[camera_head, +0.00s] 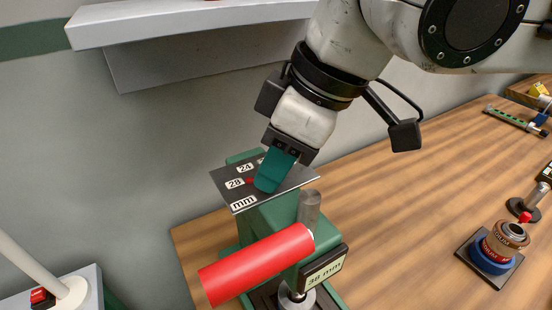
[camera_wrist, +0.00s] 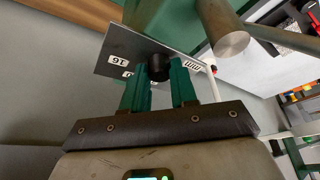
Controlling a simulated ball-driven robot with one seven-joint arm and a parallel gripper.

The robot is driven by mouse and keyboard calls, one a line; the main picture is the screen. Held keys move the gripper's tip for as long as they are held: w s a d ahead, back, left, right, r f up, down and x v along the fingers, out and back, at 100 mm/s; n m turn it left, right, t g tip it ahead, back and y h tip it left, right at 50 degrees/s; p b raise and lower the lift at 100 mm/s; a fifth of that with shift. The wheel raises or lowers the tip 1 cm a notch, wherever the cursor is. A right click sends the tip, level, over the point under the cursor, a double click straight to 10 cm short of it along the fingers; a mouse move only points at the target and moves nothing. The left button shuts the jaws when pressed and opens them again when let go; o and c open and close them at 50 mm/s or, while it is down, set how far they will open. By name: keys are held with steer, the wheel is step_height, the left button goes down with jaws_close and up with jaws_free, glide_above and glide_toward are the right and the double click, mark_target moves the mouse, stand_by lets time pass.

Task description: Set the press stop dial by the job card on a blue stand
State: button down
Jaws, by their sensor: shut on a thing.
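My gripper (camera_head: 268,183) points down with its teal fingers at the dial plate (camera_head: 222,180) on top of the green press (camera_head: 268,215). In the wrist view the fingers (camera_wrist: 160,82) are shut on the round black dial knob (camera_wrist: 158,66). The plate bears the labels 24, 28 and mm in the head view, and 16 in the wrist view. A small red mark (camera_head: 249,181) shows beside 28. The knob's pointer cannot be made out.
A red cylindrical handle (camera_head: 256,264) and a metal post (camera_head: 309,209) stand close to the dial plate. A copper-coloured piece on a blue ring (camera_head: 489,258) is at the right. The wooden bench (camera_head: 405,190) between is clear. A grey shelf (camera_head: 190,22) hangs at upper left.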

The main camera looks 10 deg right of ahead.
steer(key=m+t, duration=0.1)
steer(key=m, duration=0.3)
steer(key=shift+s+a+h+b, duration=0.1)
steer(key=shift+a+h+b, duration=0.05)
steer(key=shift+h+b, duration=0.2)
steer(key=shift+m+t+h, duration=0.55)
steer(key=shift+m+t, duration=0.05)
steer(key=shift+m, duration=1)
steer(key=c, duration=0.9)
jaws_free()
steer(key=p+v, duration=0.1)
steer(key=v, duration=0.9)
steer(key=shift+s+r, duration=0.15)
steer(key=shift+r, duration=0.2)
